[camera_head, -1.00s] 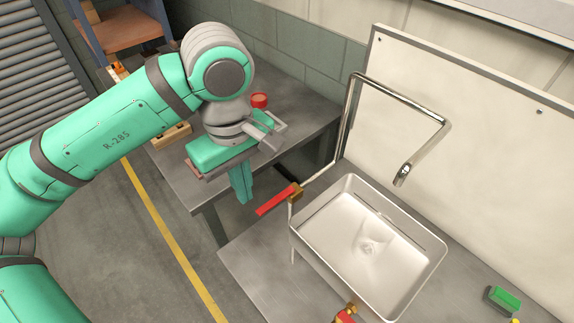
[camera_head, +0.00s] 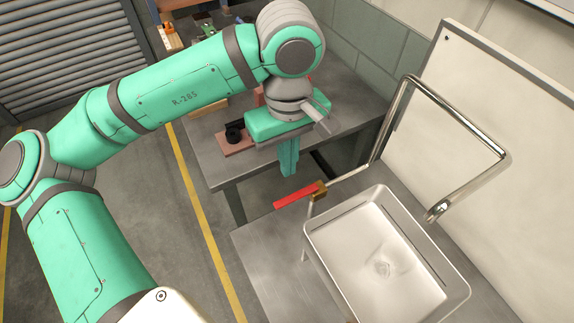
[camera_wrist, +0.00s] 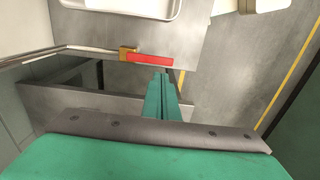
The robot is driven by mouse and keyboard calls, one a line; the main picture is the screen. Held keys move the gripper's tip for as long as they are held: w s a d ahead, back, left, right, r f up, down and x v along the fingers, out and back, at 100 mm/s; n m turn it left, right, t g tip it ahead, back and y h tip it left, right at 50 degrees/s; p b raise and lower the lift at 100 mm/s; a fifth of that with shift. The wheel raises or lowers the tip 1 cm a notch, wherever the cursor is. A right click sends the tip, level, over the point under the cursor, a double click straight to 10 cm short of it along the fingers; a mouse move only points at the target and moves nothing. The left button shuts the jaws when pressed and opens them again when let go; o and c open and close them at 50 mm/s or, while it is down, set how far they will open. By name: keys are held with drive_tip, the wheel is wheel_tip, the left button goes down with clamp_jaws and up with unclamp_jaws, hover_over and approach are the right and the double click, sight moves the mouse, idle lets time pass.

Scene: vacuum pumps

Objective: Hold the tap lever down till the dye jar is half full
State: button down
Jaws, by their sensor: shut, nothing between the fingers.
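The red tap lever (camera_head: 296,197) sticks out to the left from a brass valve (camera_head: 318,190) on the pipe beside the sink. My gripper (camera_head: 289,170) points down with its fingers together and empty, just behind the lever in the head view. In the wrist view the fingertips (camera_wrist: 162,76) lie close to the lever (camera_wrist: 150,59); I cannot tell whether they touch. The bent metal spout (camera_head: 438,210) hangs over the pale sink basin (camera_head: 335,275). No water stream shows at the spout. I see no dye jar in either view.
A grey bench (camera_head: 215,170) stands behind the lever, with a black part (camera_head: 235,133) on a brownish plate beneath my arm. A white backboard (camera_head: 475,130) rises behind the sink. Open floor with a yellow line (camera_head: 205,220) lies to the left.

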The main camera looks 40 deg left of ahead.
sight(289, 199)
wheel_tip(289, 199, down, 12)
idle(0.5)
drive_tip(key=shift+w, duration=0.2)
